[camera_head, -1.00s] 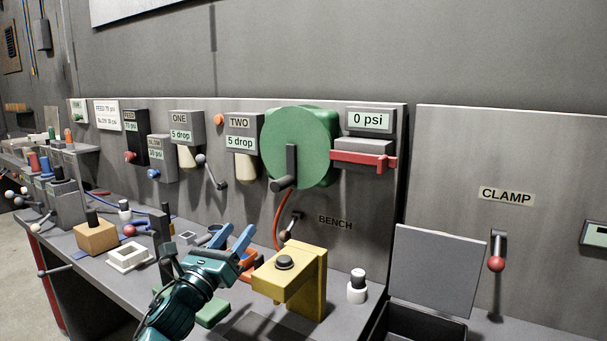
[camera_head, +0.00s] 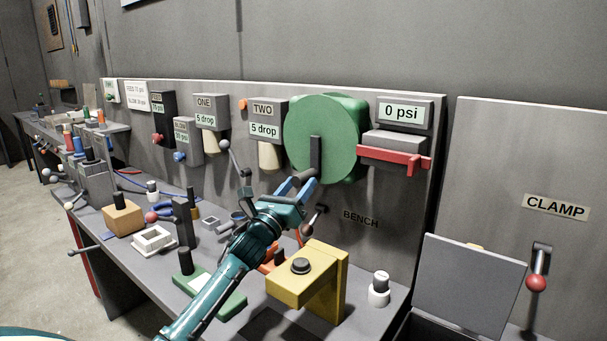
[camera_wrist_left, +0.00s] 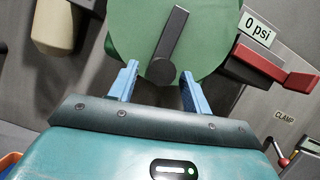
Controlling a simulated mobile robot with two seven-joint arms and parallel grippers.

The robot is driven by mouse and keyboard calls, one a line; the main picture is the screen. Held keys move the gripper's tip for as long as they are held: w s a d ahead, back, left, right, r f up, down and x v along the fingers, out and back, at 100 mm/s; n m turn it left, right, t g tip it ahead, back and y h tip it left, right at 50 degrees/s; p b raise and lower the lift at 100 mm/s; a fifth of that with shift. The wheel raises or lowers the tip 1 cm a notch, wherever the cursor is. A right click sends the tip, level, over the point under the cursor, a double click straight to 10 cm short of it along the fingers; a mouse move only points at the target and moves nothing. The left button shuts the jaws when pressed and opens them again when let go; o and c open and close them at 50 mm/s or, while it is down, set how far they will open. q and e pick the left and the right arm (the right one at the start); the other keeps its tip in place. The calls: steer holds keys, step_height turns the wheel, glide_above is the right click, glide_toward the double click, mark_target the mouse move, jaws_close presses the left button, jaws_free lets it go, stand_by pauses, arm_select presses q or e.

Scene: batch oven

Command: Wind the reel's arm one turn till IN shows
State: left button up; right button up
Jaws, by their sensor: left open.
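The green round reel (camera_head: 324,140) is mounted on the grey back panel, with a dark crank arm (camera_head: 316,153) hanging down from its middle. In the left wrist view the arm (camera_wrist_left: 172,40) ends in a dark round knob (camera_wrist_left: 160,71). My left gripper (camera_head: 297,182) is open, its blue fingers pointing up at the arm's lower end. In the left wrist view the knob shows between the two fingers (camera_wrist_left: 158,85), apart from both. No IN marking is visible on the reel. My right gripper is not in view.
A red bar (camera_head: 395,158) sits under the 0 psi display (camera_head: 404,113), right of the reel. A yellow block (camera_head: 315,284) stands on the bench below. The TWO dispenser (camera_head: 265,125) is left of the reel. A lidded box (camera_head: 470,285) stands at right.

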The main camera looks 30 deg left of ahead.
arm_select(q)
steer(key=shift+x, duration=1.4)
steer(key=shift+c, duration=0.2)
jaws_close()
